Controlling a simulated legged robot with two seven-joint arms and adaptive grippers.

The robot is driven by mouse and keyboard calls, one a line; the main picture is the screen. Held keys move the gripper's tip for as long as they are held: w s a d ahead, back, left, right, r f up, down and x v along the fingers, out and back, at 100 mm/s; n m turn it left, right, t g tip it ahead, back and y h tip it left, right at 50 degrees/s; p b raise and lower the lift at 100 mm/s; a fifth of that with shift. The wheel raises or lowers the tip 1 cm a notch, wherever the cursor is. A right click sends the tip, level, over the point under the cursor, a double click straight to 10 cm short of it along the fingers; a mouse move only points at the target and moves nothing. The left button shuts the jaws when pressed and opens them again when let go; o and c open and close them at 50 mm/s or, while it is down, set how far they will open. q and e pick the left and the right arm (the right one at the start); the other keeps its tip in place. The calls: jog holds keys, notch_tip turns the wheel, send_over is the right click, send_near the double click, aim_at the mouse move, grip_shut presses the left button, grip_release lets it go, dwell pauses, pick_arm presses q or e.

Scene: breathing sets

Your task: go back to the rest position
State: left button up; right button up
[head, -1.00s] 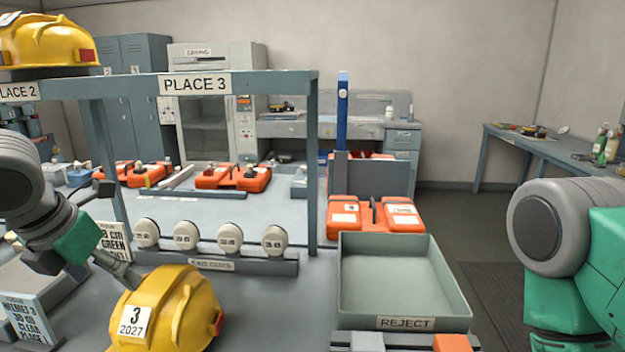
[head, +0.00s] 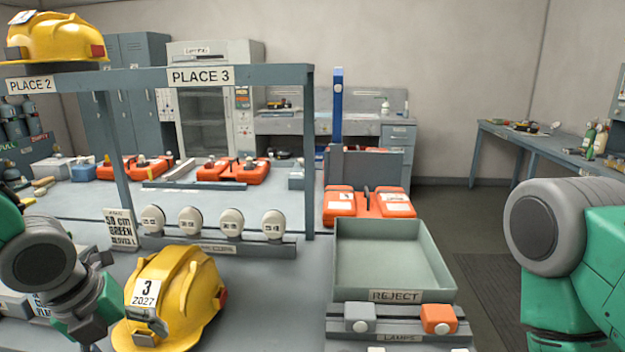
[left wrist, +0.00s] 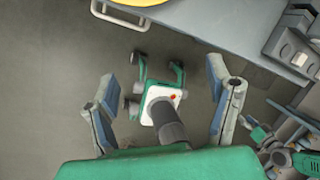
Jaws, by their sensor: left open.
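My left arm comes in at the lower left of the head view, beside the yellow helmet (head: 172,298) labelled 3 2027 on the bench. In the left wrist view my left gripper (left wrist: 168,85) is open, its fingers wide apart with nothing between them. The floor and my own base show below it. A yellow edge (left wrist: 138,3) shows at the top of that view. My right arm stands at the right of the head view; its gripper is out of view.
A green REJECT tray (head: 392,258) sits right of the helmet, with a lamp holder (head: 398,322) in front. A grey frame (head: 308,160) labelled PLACE 2 and PLACE 3 stands over the bench, with another yellow helmet (head: 55,38) on top. Round gauges (head: 190,220) line its foot.

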pick_arm(q)
jog(key=s+d+f+n+g+b, duration=0.1)
jog(key=s+f+n, duration=0.4)
jog(key=f+n, duration=0.4)
jog(key=s+d+f+n+g+b, duration=0.1)
jog(key=s+f+n, duration=0.55)
jog(key=f, duration=0.45)
jog(key=s+a+f+n+y+b, duration=0.2)
jog(key=s+a+f+n, duration=0.1)
jog(key=s+f+n, duration=0.7)
jog(key=s+n, duration=0.1)
jog(key=n, duration=0.3)
jog(key=shift+w, duration=0.1)
jog(key=shift+w+d, duration=0.1)
